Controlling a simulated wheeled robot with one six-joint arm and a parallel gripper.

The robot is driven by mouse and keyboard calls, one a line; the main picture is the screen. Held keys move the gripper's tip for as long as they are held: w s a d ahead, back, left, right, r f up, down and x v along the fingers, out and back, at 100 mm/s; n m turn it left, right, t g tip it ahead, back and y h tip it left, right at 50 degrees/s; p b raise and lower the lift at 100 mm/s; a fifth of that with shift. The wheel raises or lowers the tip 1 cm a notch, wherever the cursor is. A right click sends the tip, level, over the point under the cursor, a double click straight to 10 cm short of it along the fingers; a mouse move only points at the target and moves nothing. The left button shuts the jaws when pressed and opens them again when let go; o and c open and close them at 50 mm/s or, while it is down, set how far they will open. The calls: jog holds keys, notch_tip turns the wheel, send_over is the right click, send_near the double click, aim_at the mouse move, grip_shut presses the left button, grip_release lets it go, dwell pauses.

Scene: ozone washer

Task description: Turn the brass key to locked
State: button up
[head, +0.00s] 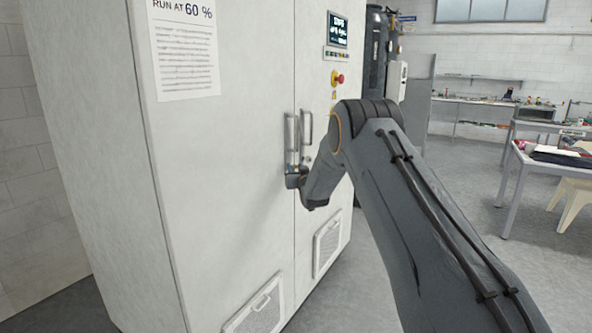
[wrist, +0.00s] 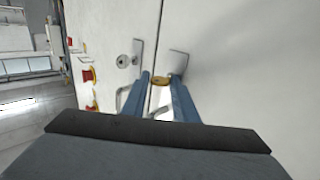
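My gripper (wrist: 161,77) has two blue fingers, one on each side of a small brass piece, which looks like the brass key (wrist: 160,83). Both fingers appear to touch it. A round metal lock (wrist: 124,61) with a dark centre sits on the cabinet door, beside the fingers and apart from the key. It also shows small in the head view (head: 308,159). In the head view, my wrist hides the fingers and the key, just below the door handles. The key's tip and any lock markings cannot be made out.
The tall white cabinet (head: 235,200) has two door handles (head: 306,130) close to my gripper. A red stop button (head: 338,78) and a display (head: 337,30) are higher on the right door.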

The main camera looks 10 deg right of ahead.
jog(key=c, duration=0.5)
jog(key=shift+f+b, duration=0.1)
jog(key=shift+b, duration=0.25)
jog(key=n+y+b, duration=0.6)
jog(key=n+b, duration=0.2)
jog(key=b, duration=0.2)
jog(key=f+n+t+y+b, duration=0.1)
jog(key=n+y+b, duration=0.5)
jog(key=b, duration=0.5)
jog(key=w+d+n+y+b, duration=0.1)
jog(key=n+y+b, duration=0.4)
jog(key=n+b, duration=0.6)
jog(key=shift+f+y, duration=0.35)
jog(key=shift+y, duration=0.05)
jog(key=shift+r+n+g+y+b, duration=0.1)
jog(key=shift+n+g+y+b, duration=0.2)
jog(key=shift+n+y+b, duration=0.3)
jog(key=shift+r+n+g+b, duration=0.1)
jog(key=shift+n+g+b, duration=0.25)
jog(key=shift+n, duration=0.35)
